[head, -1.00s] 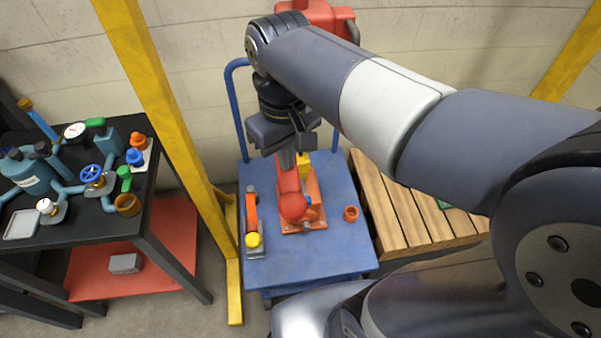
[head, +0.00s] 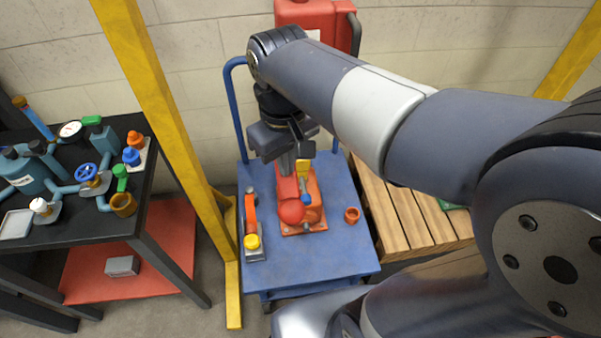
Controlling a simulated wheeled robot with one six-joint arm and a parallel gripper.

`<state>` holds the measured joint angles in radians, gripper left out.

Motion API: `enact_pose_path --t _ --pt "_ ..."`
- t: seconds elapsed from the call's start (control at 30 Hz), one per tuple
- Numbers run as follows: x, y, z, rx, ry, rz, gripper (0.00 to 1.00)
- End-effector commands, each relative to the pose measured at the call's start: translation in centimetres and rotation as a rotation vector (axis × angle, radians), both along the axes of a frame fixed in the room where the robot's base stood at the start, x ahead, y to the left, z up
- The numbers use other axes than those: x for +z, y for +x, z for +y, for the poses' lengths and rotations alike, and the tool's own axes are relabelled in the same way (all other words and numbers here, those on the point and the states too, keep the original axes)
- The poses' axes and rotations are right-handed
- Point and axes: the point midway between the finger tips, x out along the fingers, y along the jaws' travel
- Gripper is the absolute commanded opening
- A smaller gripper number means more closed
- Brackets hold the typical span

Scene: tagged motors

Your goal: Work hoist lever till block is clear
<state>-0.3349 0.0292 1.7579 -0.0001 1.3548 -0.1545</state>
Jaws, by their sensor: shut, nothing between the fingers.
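On the blue cart stands an orange-red device (head: 315,215) with a red lever arm ending in a red ball (head: 291,211), a small blue knob (head: 306,199) and a yellow part (head: 304,168) behind. My gripper (head: 287,163) points down over the far end of the red arm. It is shut and empty. Whether it touches the arm cannot be told, as the gripper covers that end. I cannot tell for certain which part is the hoist lever, and no hanging block can be made out.
The blue cart (head: 335,260) also carries a yellow-knobbed orange lever unit (head: 252,225) and an orange ring (head: 352,215). A yellow post (head: 160,110) stands left, beside a black table (head: 75,232) of fittings. A wooden pallet (head: 400,220) lies right. A red machine (head: 305,14) stands behind.

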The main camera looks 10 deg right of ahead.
Motion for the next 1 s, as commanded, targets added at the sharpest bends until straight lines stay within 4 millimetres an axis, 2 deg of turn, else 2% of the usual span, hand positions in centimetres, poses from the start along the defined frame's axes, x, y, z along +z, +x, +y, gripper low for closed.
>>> enact_pose_path --t 0.03,0.23,0.37,1.0 --pt "-0.5 0.1 0.0 0.000 0.000 0.001 0.00" --pt "-0.2 0.0 0.0 0.000 0.000 0.001 0.00" --pt "0.7 0.0 0.0 0.000 0.000 0.000 0.00" --pt "9.8 0.1 0.0 0.000 0.000 -0.002 0.00"
